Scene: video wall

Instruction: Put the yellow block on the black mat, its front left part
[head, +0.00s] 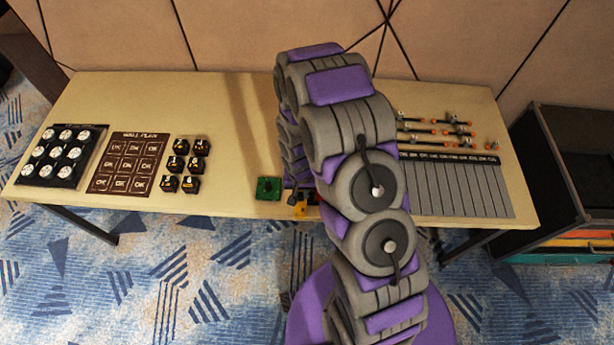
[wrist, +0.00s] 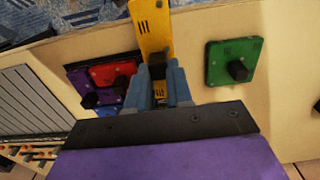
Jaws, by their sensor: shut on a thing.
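The yellow block (wrist: 150,35) is a flat plate with dark slots. My gripper (wrist: 159,74) is shut on its dark knob between two blue-grey fingers. In the head view a small piece of the yellow block (head: 300,208) shows at the table's front edge, left of my arm. The black mat (wrist: 98,60) is a dark rim in the wrist view, left of my fingers. It bears a red block (wrist: 108,73), a purple block (wrist: 78,80) and a blue part. The yellow block is beside the red one; I cannot tell whether it touches the mat. My arm hides most of the mat.
A green block (head: 268,188) with a dark knob lies on the table (head: 232,120), left of the yellow block. Farther left are black cubes (head: 185,165), a brown board (head: 127,163) and a black tray (head: 95,170). A grey slatted board (head: 455,190) lies right of my arm.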

